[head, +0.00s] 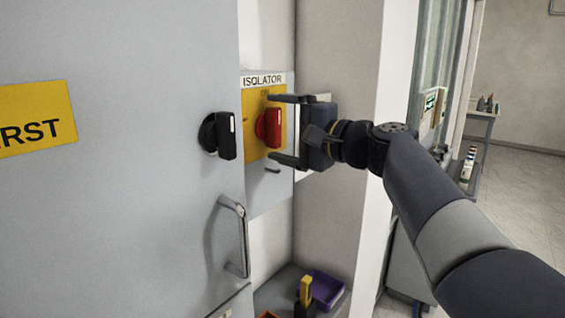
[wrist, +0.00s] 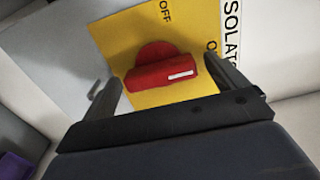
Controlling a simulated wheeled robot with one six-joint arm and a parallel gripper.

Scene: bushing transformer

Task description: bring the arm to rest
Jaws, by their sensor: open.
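My gripper (head: 272,129) reaches in from the right in the head view, its two fingers spread one above the other. The red isolator handle (head: 269,128) sits on a yellow plate (head: 252,138) and shows between the fingers. In the wrist view the fingers of my gripper (wrist: 176,88) are apart, and the red handle (wrist: 160,75) lies ahead, between and beyond them. I see no finger clearly touching the handle. The handle's white mark points toward the ON side; part of that lettering is hidden.
A grey cabinet door (head: 130,220) with a black knob (head: 222,136) and a bar handle (head: 238,238) is left of my gripper. A purple bin (head: 325,290) and a yellow-black tool (head: 304,296) are below. A trolley (head: 480,140) stands at the far right, beside open floor.

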